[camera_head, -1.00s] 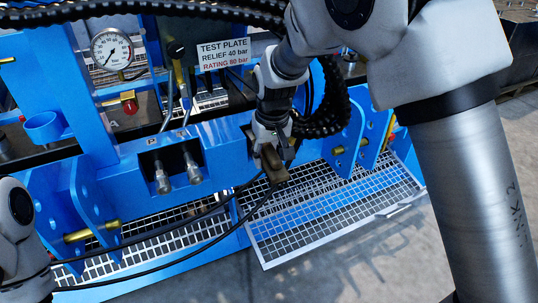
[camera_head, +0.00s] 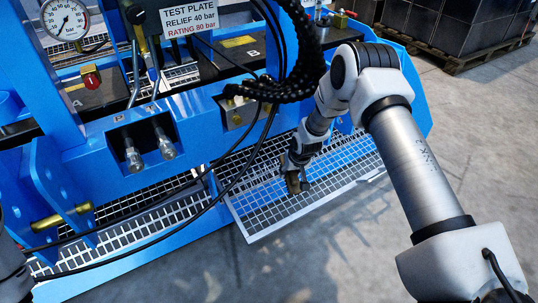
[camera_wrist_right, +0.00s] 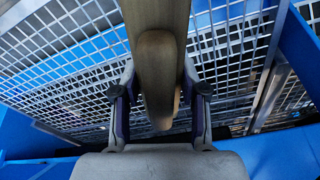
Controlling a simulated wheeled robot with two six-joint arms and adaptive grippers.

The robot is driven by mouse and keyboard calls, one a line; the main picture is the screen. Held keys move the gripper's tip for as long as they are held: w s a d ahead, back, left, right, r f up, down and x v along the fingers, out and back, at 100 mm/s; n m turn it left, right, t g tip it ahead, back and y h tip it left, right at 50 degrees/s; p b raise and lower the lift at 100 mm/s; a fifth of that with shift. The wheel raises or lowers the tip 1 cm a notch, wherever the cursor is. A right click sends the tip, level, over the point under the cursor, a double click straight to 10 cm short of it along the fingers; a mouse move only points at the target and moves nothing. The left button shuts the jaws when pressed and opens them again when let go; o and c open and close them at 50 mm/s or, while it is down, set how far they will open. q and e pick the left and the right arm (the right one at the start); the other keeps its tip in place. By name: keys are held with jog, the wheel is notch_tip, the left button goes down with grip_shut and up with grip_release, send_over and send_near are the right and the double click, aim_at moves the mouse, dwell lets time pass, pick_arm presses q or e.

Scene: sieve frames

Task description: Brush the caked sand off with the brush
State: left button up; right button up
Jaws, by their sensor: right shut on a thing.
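My right gripper (camera_head: 297,170) is shut on the brush (camera_head: 294,185), a brown piece that hangs below the fingertips in the head view. In the right wrist view the brush (camera_wrist_right: 157,75) shows as a long tan-brown body between the two fingers; its bristles cannot be made out. The gripper and brush are over the white grating, to the right of a small metal block (camera_head: 238,112) on the blue frame, and apart from it. I cannot make out the caked sand for sure. My left gripper is out of view.
The blue machine carries a round gauge (camera_head: 65,19), a test plate sign (camera_head: 188,17) and two silver fittings in a dark recess (camera_head: 148,145). Black hoses (camera_head: 225,180) hang across its front. The grating (camera_head: 265,222) juts forward. Clear floor lies in front. A pallet (camera_head: 475,55) with dark boxes stands at back right.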

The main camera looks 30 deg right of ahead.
notch_tip(320, 180, down, 9)
jog(key=d+b, duration=0.2)
jog(key=b, duration=0.6)
jog(key=shift+w, duration=0.3)
jog(key=shift+b+x, duration=0.9)
jog(key=shift+b, duration=0.3)
jog(key=shift+d, duration=0.1)
